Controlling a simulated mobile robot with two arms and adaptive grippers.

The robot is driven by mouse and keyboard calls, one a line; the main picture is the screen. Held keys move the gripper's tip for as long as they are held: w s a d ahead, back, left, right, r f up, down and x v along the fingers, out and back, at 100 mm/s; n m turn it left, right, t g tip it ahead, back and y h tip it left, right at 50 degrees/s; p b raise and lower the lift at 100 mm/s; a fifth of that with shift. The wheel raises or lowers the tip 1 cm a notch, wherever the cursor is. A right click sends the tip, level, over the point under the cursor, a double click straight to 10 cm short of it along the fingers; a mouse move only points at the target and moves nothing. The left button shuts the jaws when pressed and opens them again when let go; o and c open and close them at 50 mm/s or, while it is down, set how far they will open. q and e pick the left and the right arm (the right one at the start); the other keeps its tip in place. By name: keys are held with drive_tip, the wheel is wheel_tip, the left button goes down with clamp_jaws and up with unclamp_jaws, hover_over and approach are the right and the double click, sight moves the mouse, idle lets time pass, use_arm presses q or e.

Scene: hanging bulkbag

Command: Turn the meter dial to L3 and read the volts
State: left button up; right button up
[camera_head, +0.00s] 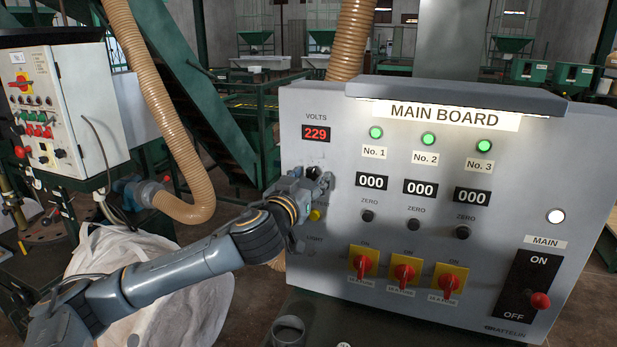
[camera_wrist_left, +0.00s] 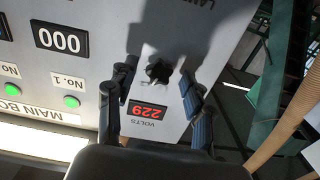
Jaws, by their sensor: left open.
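The grey main board panel (camera_head: 480,130) carries a red VOLTS display (camera_head: 316,133) reading 229. Below it is the black meter dial (camera_head: 313,172), partly hidden by my left gripper (camera_head: 320,184) in the head view. The left wrist view shows the dial (camera_wrist_left: 158,72) and the display (camera_wrist_left: 148,108) upside down. There my left gripper (camera_wrist_left: 156,84) is open, with one finger to each side of the dial and visible gaps between them. I cannot read the dial's position marks. My right gripper is not in view.
Three green lamps (camera_head: 428,139), 000 counters and red-yellow switches (camera_head: 405,271) sit right of the dial. A yellow button (camera_head: 315,215) is just below my left gripper. The main lever (camera_head: 540,300) is at lower right. A beige hose (camera_head: 165,110) hangs at left.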

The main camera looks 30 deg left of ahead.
use_arm(q)
clamp_jaws()
drive_tip(key=shift+m, duration=0.3)
drive_tip(key=m, duration=0.2)
drive_tip(key=shift+m, duration=0.4)
drive_tip(key=shift+a+r+m+p, duration=0.1)
drive_tip(key=shift+m+p, duration=0.5)
drive_tip(key=shift+m, duration=1.6)
unclamp_jaws()
